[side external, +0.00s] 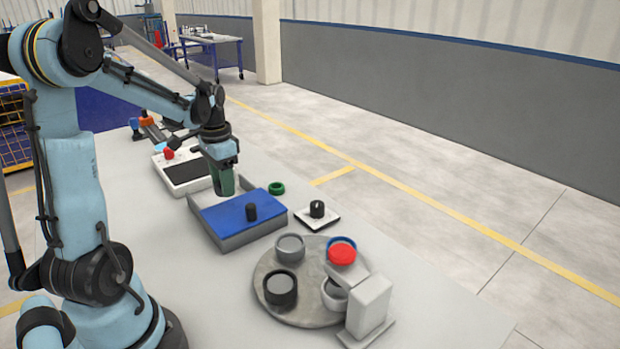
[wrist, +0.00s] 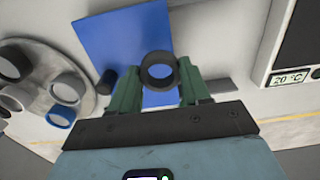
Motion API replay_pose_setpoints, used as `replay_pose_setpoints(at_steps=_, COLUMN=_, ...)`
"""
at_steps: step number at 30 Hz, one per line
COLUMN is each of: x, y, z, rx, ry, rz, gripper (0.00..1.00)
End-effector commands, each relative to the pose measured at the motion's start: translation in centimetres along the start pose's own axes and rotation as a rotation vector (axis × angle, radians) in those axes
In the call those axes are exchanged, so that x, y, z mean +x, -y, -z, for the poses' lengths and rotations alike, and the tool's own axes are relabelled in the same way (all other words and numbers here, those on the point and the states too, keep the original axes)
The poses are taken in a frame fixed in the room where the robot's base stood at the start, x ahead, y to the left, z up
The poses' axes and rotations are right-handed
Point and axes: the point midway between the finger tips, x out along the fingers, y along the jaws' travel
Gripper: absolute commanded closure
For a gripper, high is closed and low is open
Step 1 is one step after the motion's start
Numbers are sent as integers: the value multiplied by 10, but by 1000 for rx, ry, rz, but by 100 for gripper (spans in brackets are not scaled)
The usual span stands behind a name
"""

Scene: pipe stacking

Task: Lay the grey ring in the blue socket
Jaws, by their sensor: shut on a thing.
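My gripper (side external: 223,188) has green fingers and is over the far left part of the grey box with the blue lid. In the wrist view my gripper (wrist: 155,88) is shut on a dark grey ring (wrist: 146,72), its open hole facing the camera. The ring is hard to make out in the side view. The blue socket (side external: 331,241) is on the round grey plate, well to the right of my gripper. A red disc covers much of it in the side view. The blue socket (wrist: 57,122) also shows at left in the wrist view, with a pale inside.
The blue lid (side external: 228,212) carries a black peg (side external: 251,212). The round plate (side external: 308,313) holds several cups. A grey block device (side external: 368,305) stands at its right edge.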

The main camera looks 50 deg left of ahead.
Motion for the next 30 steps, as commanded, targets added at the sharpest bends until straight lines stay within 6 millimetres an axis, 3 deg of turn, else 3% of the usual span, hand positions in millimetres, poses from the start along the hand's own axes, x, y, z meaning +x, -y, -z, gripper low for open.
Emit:
replay_pose_setpoints(at_steps=6, x=27, y=43, z=-15, rx=-6, ry=0, rz=0, gripper=82)
replay_pose_setpoints(at_steps=12, x=41, y=65, z=-23, rx=-2, ry=0, rz=0, gripper=82)
replay_pose_setpoints(at_steps=17, x=50, y=68, z=-24, rx=0, ry=0, rz=0, gripper=82)
replay_pose_setpoints(at_steps=24, x=80, y=68, z=-23, rx=0, ry=0, rz=1, gripper=82)
replay_pose_setpoints(at_steps=30, x=83, y=68, z=-23, rx=0, ry=0, rz=1, gripper=82)
